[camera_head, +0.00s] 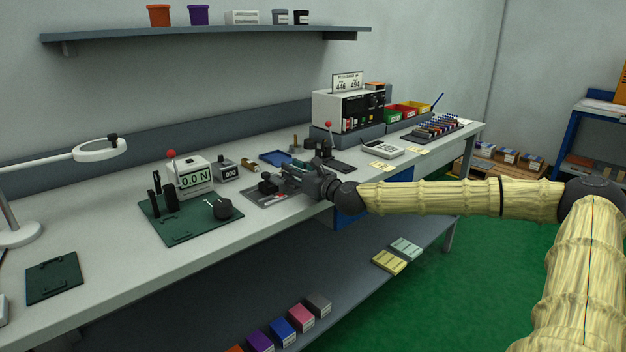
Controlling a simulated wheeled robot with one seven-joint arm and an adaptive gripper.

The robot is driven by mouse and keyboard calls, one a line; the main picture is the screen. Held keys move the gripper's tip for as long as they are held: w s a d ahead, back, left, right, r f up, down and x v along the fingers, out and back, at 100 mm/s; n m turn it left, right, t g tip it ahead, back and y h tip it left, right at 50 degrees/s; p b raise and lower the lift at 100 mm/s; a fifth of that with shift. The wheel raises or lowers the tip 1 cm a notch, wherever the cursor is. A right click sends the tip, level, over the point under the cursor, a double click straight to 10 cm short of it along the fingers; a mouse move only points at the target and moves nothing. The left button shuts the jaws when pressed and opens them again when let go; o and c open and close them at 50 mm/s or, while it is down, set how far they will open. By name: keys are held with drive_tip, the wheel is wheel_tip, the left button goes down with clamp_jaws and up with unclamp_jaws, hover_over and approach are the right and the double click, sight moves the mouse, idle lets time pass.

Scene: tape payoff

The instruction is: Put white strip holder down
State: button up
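My gripper (292,178) is over the middle of the workbench (110,255), beside a grey plate (258,197) with a small dark fixture (267,184) on it. The fingers are small, dark and seen from the side, so I cannot tell whether they are open or shut. I cannot make out a white strip holder. It may be hidden by the gripper or too small to see. A small red and pale item (279,196) lies on the plate just below the gripper.
A blue tray (275,157) and a dark fixture with a red knob (327,128) stand behind the gripper.

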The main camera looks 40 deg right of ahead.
drive_tip(key=shift+s+d+p, duration=0.15)
drive_tip(key=shift+s+p, duration=0.9)
drive_tip(key=shift+s, duration=1.25)
drive_tip(key=shift+s+d+p, duration=0.15)
drive_tip(key=shift+s+p, duration=0.85)
drive_tip(key=shift+s, duration=1.35)
